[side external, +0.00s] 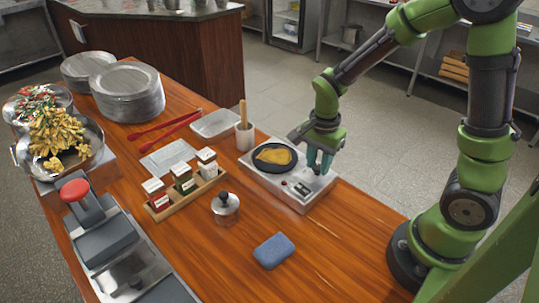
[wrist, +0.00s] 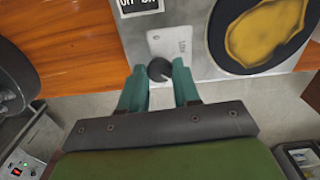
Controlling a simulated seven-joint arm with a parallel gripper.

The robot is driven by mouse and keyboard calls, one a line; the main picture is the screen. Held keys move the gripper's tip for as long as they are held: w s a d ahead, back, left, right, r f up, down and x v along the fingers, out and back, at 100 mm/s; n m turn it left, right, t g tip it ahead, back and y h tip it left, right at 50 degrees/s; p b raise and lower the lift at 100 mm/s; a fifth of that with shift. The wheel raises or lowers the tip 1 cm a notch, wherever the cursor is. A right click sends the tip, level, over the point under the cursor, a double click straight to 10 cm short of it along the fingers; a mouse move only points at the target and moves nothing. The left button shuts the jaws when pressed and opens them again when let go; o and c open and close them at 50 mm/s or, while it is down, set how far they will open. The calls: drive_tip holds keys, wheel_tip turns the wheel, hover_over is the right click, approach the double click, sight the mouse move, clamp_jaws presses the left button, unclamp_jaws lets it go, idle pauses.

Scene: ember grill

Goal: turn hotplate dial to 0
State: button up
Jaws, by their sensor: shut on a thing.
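The hotplate (side external: 316,201) is a silver box on the wooden counter, with a round black plate on top holding a flat yellow food piece (side external: 277,156). The dial (wrist: 159,69) is a small dark round knob on the hotplate's panel in the wrist view, beside a pale label plate with markings too small to read. My gripper (side external: 320,167) is over the panel end of the hotplate. In the wrist view my gripper (wrist: 159,74) has its two teal fingers on either side of the dial, shut on it. In the side view the fingers hide the dial.
A cup with a wooden handle (side external: 244,137), a spice rack (side external: 187,195), a glass jar (side external: 225,206) and a blue sponge (side external: 274,250) stand around the hotplate. Red tongs (side external: 170,131) and a clear tray (side external: 214,124) lie behind. The counter right of the sponge is clear.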

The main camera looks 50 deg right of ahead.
sight(318, 166)
drive_tip(key=n, duration=0.4)
drive_tip(key=shift+n, duration=0.3)
drive_tip(key=n, duration=0.3)
drive_tip(key=shift+n, duration=0.3)
drive_tip(key=n, duration=0.7)
drive_tip(key=shift+r, duration=0.1)
drive_tip(key=n, duration=0.5)
drive_tip(key=shift+n, duration=0.3)
drive_tip(key=n, duration=0.5)
drive_tip(key=shift+n, duration=0.4)
drive_tip(key=o, duration=1.1)
drive_tip(key=shift+c, duration=0.2)
wheel_tip(318, 166, up, 17)
